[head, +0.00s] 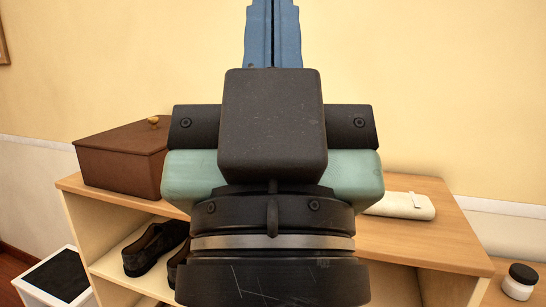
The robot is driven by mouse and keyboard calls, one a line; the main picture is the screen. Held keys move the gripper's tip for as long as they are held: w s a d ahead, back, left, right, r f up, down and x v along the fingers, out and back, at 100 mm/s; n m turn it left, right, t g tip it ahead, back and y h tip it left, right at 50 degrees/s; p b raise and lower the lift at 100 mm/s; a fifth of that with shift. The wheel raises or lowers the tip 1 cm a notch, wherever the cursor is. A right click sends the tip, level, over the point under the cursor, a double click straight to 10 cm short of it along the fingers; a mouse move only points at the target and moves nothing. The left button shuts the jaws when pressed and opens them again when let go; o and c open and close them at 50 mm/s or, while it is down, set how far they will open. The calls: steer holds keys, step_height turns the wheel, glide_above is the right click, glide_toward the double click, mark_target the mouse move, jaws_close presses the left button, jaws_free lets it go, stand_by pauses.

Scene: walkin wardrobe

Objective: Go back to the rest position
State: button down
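My gripper (273,30) is seen from behind in the head view, with its blue fingers pointing up against the plain wall. The fingers lie side by side with only a thin dark line between them, so it looks shut. The top of the fingers reaches the picture's upper edge, and I see nothing held in the visible part. The black and pale green gripper body fills the middle of the view and hides part of the shelf unit behind it.
A wooden shelf unit (420,246) stands behind my arm. On it are a brown lidded box (118,160) and a cream case (402,206). Dark shoes (155,246) sit inside.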

step_height(320, 180, up, 20)
steer(key=p, duration=1.7)
steer(key=shift+f, duration=0.2)
